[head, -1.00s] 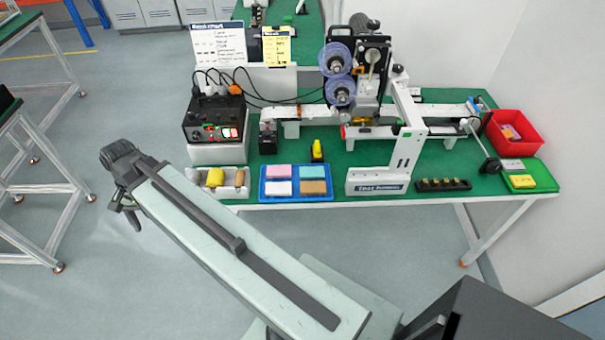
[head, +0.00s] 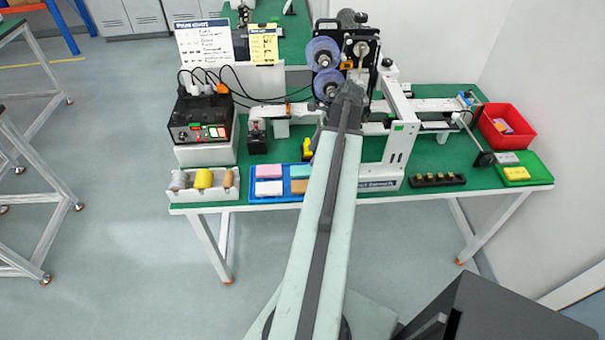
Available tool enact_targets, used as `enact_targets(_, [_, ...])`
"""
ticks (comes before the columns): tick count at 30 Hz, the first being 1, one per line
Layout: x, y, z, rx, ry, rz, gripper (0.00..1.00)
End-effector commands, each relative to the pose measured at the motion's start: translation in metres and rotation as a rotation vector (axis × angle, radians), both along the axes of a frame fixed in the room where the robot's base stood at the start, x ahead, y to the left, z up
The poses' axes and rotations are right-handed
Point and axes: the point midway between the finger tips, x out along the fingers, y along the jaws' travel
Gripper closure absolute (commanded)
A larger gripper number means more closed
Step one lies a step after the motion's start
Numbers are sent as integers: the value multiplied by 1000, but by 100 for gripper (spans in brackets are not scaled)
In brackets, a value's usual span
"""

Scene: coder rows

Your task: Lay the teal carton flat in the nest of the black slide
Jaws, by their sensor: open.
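The teal carton (head: 300,170) lies in the blue tray (head: 256,199) at the table's front, in the back right place. My arm hides the tray's right edge. A pink carton is left of it, a white one front left and a tan one in front. My gripper (head: 319,139) is over the table, beyond the tray and to its right, in front of the reel machine. It is open, and I see nothing held; its fingers are small and partly hidden by my arm. I cannot pick out the black slide or its nest for certain.
A black control box (head: 200,120) and a spool holder (head: 190,194) are at left. A red bin (head: 505,130) and green tray (head: 530,172) are at right. Floor at front left is clear.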

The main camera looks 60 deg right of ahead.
Motion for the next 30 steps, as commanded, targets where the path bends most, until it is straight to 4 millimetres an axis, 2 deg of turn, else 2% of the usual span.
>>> enact_targets(4, [-1,0,-3,0,0,-2,44])
enact_targets(10, [6,5,-27,0,0,-1,44])
enact_targets(16, [9,6,-31,-1,1,0,44])
enact_targets(24, [22,12,-74,-2,0,1,44])
enact_targets(30, [25,13,-73,-1,0,0,44])
